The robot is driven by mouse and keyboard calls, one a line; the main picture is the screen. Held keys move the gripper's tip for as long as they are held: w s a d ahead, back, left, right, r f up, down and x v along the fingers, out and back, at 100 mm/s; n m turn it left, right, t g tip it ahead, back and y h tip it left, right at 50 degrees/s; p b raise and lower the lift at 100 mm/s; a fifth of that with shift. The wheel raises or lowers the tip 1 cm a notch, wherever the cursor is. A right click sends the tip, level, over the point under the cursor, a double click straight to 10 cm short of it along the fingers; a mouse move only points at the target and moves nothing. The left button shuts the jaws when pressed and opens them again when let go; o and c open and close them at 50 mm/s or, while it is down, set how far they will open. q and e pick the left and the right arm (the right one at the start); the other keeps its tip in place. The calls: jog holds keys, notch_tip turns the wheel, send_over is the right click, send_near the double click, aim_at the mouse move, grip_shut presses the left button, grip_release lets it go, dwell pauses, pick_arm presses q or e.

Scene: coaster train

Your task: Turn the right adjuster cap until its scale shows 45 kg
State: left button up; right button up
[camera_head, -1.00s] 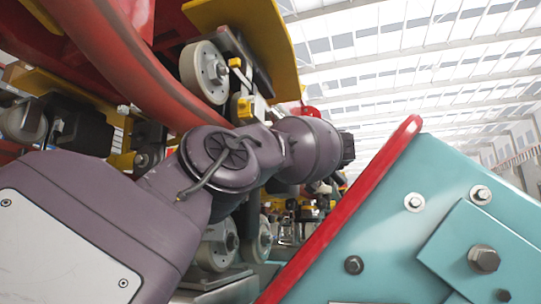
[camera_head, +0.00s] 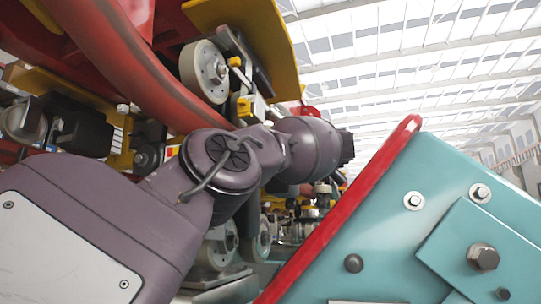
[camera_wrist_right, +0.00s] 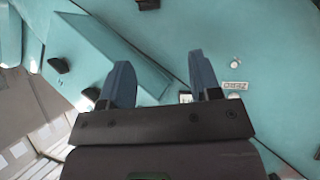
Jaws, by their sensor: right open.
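I cannot make out the right adjuster cap or its scale in either view. In the right wrist view, my right gripper (camera_wrist_right: 161,70) is open, its two blue fingers apart in front of a teal panel (camera_wrist_right: 280,115). No held object shows between them. A small white item (camera_wrist_right: 186,97) shows beside the right-hand finger, partly hidden. A label reading ZERO (camera_wrist_right: 235,86) sits on the panel to the right of the fingers, with a small round white piece (camera_wrist_right: 234,64) above it. My left gripper is not in view; a purple arm of mine fills the lower left of the head view.
In the head view, a teal housing (camera_head: 440,190) with bolts and a red edge strip (camera_head: 345,205) stands at the right. A red rail (camera_head: 130,60), a grey wheel (camera_head: 204,70) and a yellow plate (camera_head: 265,40) crowd the upper left, close to my arm.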

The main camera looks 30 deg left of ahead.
dwell(0.4)
pick_arm(q)
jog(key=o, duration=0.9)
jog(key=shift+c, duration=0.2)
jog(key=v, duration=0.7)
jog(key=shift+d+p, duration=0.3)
jog(key=shift+p, duration=0.1)
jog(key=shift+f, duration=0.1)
